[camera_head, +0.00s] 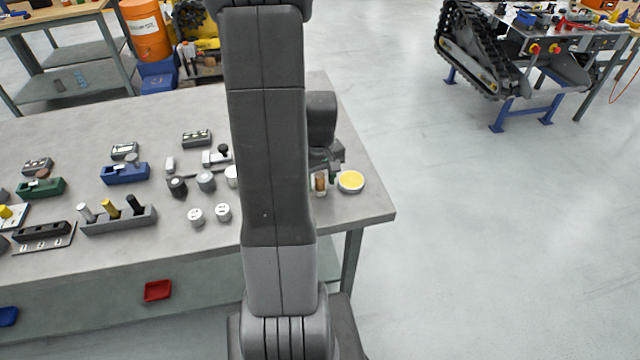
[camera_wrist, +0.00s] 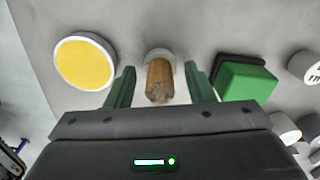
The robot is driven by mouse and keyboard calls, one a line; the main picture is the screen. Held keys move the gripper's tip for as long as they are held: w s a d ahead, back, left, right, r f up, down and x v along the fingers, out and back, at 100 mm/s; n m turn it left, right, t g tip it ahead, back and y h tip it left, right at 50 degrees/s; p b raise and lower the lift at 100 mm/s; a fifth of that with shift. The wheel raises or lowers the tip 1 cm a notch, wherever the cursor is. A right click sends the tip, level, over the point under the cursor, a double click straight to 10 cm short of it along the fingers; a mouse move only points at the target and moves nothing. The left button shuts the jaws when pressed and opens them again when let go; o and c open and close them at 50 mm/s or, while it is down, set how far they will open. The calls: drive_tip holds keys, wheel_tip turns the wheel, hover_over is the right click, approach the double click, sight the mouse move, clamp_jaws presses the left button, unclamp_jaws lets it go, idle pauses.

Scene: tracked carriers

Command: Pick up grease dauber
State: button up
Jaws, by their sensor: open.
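The grease dauber, with a brown wooden handle (camera_wrist: 160,80) standing out of a pale round base, is in the wrist view between my fingers. It also shows in the head view (camera_head: 320,183), partly hidden by my arm. My gripper (camera_wrist: 160,84) is open, with one green finger on each side of the handle and a gap at both sides. In the head view my gripper (camera_head: 324,166) is over the right end of the table. A round white tin with yellow contents (camera_wrist: 84,61) lies beside the dauber, and it also shows in the head view (camera_head: 351,180).
A green block (camera_wrist: 246,81) stands close to one finger in the wrist view. Several grey cylinders (camera_head: 206,181), a blue fixture (camera_head: 125,174) and a grey rack of pegs (camera_head: 120,219) stand on the table (camera_head: 372,211). The table's right edge is near the tin.

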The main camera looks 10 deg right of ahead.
sight(320, 175)
clamp_jaws()
wheel_tip(320, 175, up, 10)
idle(0.7)
drive_tip(key=c, duration=1)
unclamp_jaws()
